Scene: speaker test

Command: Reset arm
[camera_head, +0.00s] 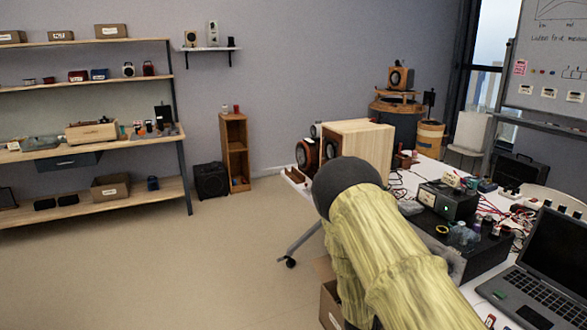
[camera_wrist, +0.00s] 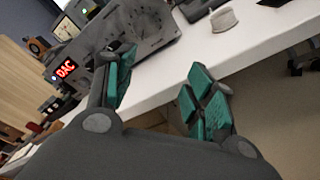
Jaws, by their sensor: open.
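My gripper (camera_wrist: 158,95) shows in the wrist view with its two teal-padded fingers spread apart and nothing between them. It is open near the edge of the white table (camera_wrist: 250,40). A dark grey metal box (camera_wrist: 145,35) stands on the table just beyond the left finger. A lit red "DAC" display (camera_wrist: 66,69) shows to its left. In the head view my arm, in a yellowish sleeve with a dark rounded joint, reaches over the table and hides part of it. My gripper does not show there.
Wooden speakers (camera_head: 357,147), a black device (camera_head: 448,200) and a laptop (camera_head: 545,270) crowd the table. Shelves (camera_head: 90,140) line the left wall. The floor (camera_head: 160,270) between is clear.

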